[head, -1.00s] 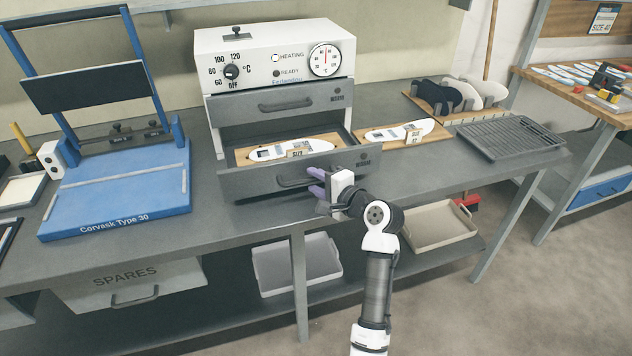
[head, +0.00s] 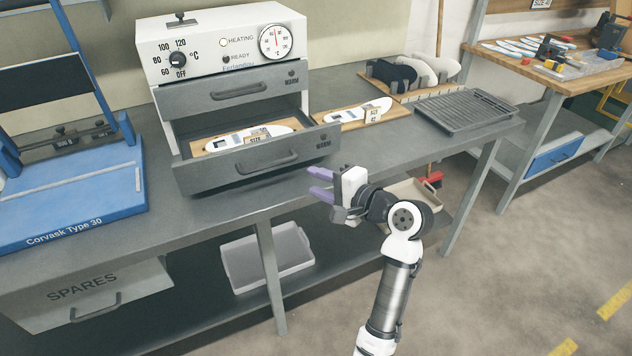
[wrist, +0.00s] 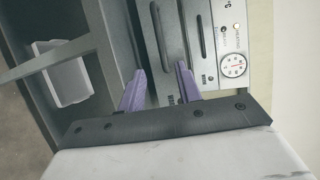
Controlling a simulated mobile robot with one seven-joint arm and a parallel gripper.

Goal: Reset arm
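My gripper (head: 320,183) is in the middle of the head view, in front of the bench edge and to the right of the open drawer's handle. Its two purple fingers are apart, with nothing between them. In the wrist view the fingers (wrist: 160,92) also stand apart, with the oven front beyond them. The oven's lower drawer (head: 222,168) is pulled open and holds a wooden board (head: 203,147) with a white insole shape and a size tag. The gripper is clear of the drawer handle (head: 268,163).
The upper drawer (head: 240,92) is shut. A second insole board (head: 330,124) lies right of the oven, with a black rack (head: 467,108) beyond. A blue press (head: 75,195) stands at left. A white bin (head: 268,258) sits on the lower shelf. Open floor lies at right.

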